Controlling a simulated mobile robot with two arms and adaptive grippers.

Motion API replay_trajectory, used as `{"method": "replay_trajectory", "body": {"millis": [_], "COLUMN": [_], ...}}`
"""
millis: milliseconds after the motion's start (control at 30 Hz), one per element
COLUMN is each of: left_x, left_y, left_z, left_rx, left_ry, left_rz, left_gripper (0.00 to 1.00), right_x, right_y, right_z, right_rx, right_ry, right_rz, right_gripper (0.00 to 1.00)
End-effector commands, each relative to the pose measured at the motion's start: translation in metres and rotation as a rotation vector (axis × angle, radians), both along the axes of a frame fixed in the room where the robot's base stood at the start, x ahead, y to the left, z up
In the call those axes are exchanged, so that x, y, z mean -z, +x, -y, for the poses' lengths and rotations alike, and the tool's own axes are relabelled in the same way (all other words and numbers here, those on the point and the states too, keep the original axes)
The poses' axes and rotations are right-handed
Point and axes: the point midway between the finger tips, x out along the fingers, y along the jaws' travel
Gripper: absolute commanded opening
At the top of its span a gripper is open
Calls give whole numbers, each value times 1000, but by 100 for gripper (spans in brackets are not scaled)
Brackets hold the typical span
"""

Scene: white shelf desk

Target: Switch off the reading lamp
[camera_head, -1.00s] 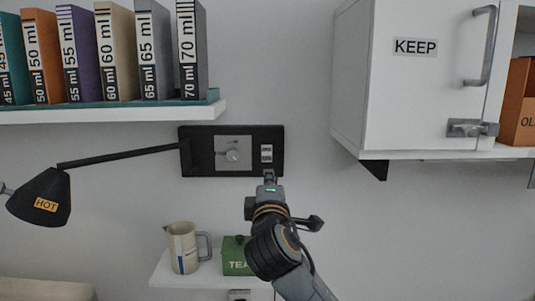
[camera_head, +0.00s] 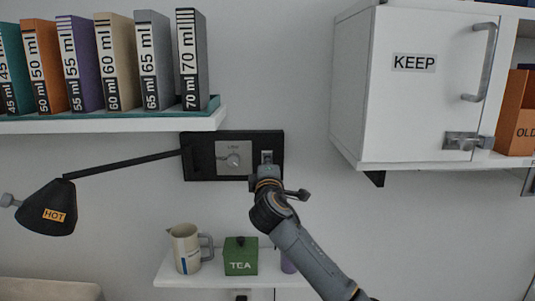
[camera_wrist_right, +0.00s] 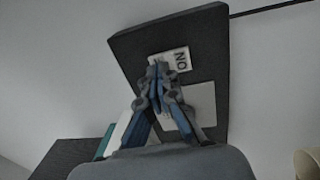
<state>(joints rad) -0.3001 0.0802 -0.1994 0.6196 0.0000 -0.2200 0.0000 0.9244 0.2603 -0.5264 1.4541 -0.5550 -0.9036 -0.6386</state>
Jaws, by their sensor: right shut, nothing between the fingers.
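The reading lamp (camera_head: 50,225) has a black shade with an orange HOT label and hangs at the left on a thin arm. The arm leads to a black wall panel (camera_head: 200,160), which carries a grey plate with a round knob (camera_head: 233,160) and a small light switch plate (camera_head: 267,156). In the right wrist view the switch plate (camera_wrist_right: 182,57) shows the letters ON upside down. My right gripper (camera_head: 266,171) is shut and empty, and its fingertips (camera_wrist_right: 158,72) overlap the plate and partly hide the switch. I cannot tell whether they touch it. My left gripper is not in view.
A white shelf (camera_head: 120,124) with labelled binders is above left. A white cabinet (camera_head: 350,95) marked KEEP is at the right. Below the panel, a low shelf (camera_head: 210,279) holds a jug (camera_head: 186,248) and a green TEA box (camera_head: 240,257).

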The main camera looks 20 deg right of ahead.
Motion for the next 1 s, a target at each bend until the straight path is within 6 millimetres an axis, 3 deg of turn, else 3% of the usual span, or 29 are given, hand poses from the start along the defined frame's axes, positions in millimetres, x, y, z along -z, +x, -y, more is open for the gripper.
{"method": "replay_trajectory", "body": {"millis": [200, 1000], "left_x": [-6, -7], "left_y": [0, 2], "left_z": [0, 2], "left_rx": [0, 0], "left_ry": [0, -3], "left_rz": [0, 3], "left_gripper": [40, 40], "right_x": [-1, -4], "right_y": [10, 15], "right_z": [3, 7], "right_rx": [-1, 0], "right_ry": [0, 0], "right_rz": [0, -1], "right_gripper": [0, 0]}}
